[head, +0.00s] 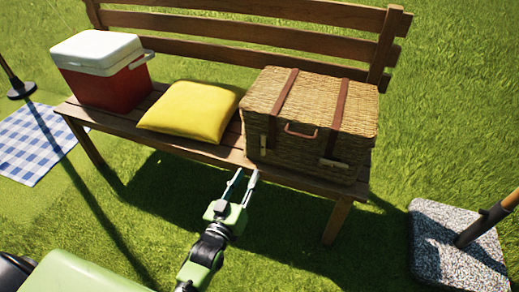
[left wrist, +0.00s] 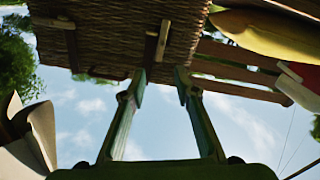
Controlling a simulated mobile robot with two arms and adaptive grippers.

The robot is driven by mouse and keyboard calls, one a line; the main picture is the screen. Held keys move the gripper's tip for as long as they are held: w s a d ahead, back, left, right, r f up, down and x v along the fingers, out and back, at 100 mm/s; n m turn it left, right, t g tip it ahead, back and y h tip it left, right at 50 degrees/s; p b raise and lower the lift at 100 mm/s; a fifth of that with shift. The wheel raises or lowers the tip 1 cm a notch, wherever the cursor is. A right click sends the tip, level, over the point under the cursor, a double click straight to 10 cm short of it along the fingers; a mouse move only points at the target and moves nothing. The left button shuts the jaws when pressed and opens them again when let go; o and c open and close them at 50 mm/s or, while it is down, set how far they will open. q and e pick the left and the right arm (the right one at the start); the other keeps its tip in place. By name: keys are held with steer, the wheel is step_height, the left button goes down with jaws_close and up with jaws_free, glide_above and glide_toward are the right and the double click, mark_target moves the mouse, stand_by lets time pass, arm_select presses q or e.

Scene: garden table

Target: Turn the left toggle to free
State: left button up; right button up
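A wicker basket (head: 350,120) with two brown straps stands on the right of the bench. Its left toggle (head: 263,145), a small pale piece, stands upright at the lower end of the left strap. The right toggle (head: 333,163) lies crosswise. My left gripper (head: 246,174) is open and empty, below and in front of the left toggle, apart from it. In the left wrist view the left toggle (left wrist: 163,40) shows just beyond the gap between the open fingers (left wrist: 161,78). The right toggle (left wrist: 52,22) is off to the side there. My right gripper is not in view.
The wooden bench (head: 215,157) also holds a yellow cushion (head: 193,110) and a red cooler with a white lid (head: 100,52). A speckled stone base with a pole (head: 435,250) stands at right. A checked blanket (head: 35,140) lies at left. The grass before the bench is clear.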

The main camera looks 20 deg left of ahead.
arm_select(q)
steer(key=m, duration=0.3)
steer(key=b, duration=0.2)
glide_toward(263, 144)
steer(key=w, duration=0.7)
steer(key=shift+b, duration=0.4)
steer(key=shift+w, duration=0.6)
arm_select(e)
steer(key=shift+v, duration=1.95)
arm_select(q)
jaws_close()
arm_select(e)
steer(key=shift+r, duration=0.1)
